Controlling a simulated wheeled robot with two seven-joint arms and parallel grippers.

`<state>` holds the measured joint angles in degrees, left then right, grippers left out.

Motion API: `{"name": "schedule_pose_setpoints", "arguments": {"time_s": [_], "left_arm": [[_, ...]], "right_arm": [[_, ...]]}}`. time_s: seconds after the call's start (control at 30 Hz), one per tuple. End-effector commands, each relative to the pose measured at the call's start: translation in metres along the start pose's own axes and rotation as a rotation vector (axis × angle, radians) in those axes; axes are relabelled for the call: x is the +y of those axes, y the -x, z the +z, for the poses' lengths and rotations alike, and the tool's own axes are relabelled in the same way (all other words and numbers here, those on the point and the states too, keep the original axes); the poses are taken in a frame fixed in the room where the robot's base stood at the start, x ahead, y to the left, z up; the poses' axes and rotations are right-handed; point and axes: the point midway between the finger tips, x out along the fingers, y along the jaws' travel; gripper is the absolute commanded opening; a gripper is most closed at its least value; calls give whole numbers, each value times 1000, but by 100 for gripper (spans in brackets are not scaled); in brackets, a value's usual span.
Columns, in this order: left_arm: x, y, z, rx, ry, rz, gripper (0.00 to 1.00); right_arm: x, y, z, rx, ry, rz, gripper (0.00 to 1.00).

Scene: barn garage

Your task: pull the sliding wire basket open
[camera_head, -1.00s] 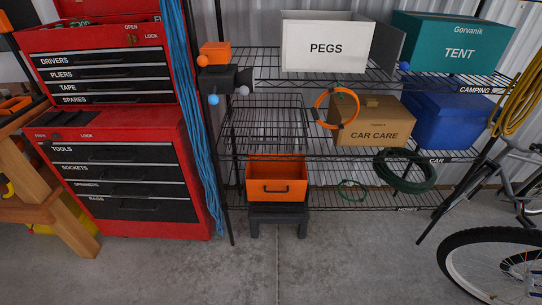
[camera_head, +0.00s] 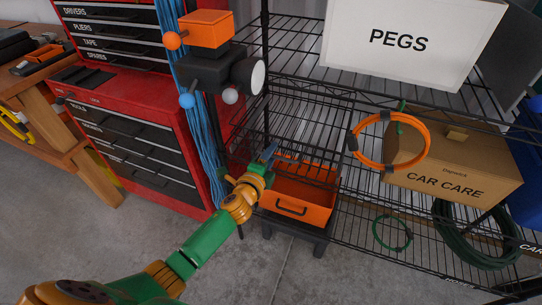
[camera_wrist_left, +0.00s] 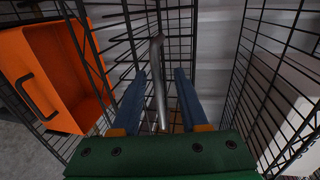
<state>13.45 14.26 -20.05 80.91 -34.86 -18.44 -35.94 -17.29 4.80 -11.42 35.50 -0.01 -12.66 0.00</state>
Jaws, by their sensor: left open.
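The dark sliding wire basket (camera_head: 302,125) sits on the middle level of the black wire rack, behind and above my left gripper in the head view. My left gripper (camera_head: 268,154), with blue fingers, is at the basket's lower front. In the left wrist view the gripper (camera_wrist_left: 160,73) is open, and a grey metal bar (camera_wrist_left: 158,82) lies between its fingers. The bar looks like a handle, but the fingers are not closed on it. Whether they touch it is unclear. My right gripper is not in view.
An orange bin (camera_head: 298,203) stands just below the gripper; it also shows in the left wrist view (camera_wrist_left: 62,80). A red tool cabinet (camera_head: 140,145) and blue cords (camera_head: 198,120) are left. A white PEGS box (camera_head: 405,42) and CAR CARE box (camera_head: 455,172) are right.

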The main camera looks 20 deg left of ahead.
Motion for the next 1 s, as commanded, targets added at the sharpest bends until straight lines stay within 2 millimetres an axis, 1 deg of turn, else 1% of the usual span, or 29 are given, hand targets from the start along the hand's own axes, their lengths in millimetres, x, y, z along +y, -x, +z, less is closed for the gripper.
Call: {"name": "schedule_pose_setpoints", "arguments": {"time_s": [0.13,0.17,0.2,0.3,1.0], "left_arm": [[0,0,0,0,1,0,44],[0,0,0,0,1,0,35],[0,0,0,0,1,0,25],[0,0,0,1,1,1,0],[1,1,-1,2,2,2,0]], "right_arm": [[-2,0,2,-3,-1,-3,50],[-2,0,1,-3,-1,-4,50],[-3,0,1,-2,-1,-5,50],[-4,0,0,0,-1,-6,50],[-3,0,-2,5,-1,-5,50]]}}
